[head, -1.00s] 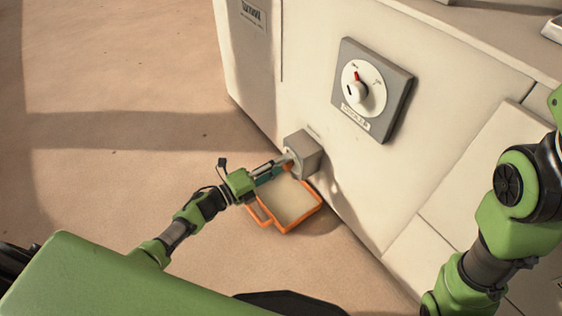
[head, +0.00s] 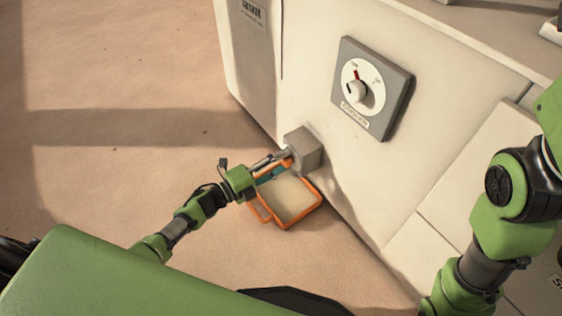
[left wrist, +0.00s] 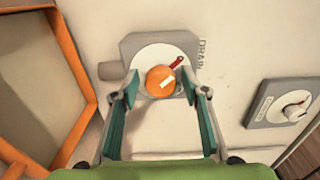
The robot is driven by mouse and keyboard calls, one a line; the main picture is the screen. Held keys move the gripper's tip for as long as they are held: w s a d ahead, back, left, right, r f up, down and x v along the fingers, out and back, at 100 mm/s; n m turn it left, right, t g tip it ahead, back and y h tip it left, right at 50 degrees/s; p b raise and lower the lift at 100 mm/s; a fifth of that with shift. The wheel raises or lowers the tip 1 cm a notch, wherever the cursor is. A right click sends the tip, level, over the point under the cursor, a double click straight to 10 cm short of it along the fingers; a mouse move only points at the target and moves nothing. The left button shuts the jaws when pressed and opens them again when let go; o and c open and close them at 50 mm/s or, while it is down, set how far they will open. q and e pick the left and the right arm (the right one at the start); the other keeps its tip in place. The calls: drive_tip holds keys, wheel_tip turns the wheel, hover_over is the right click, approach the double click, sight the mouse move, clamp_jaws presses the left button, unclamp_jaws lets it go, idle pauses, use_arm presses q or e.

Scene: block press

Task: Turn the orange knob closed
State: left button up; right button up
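The orange knob (left wrist: 160,80) with a white mark sits on a white round dial on a grey box marked DRAIN; the box (head: 304,148) also shows low on the machine front in the head view. A red pointer mark (left wrist: 177,62) lies at the dial's upper right. My left gripper (left wrist: 159,90) is open, with one finger on each side of the knob. Gaps show between the knob and both fingers. In the head view my left gripper (head: 272,165) reaches the box and mostly hides the knob. My right gripper is out of view.
An orange-rimmed tray (head: 318,202) lies on the floor below the box, close under my left gripper. A second dial panel (head: 378,107) with a white knob is higher on the machine. Open floor (head: 110,90) lies to the left.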

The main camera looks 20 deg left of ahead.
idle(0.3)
use_arm(q)
drive_tip(key=v, duration=1.2)
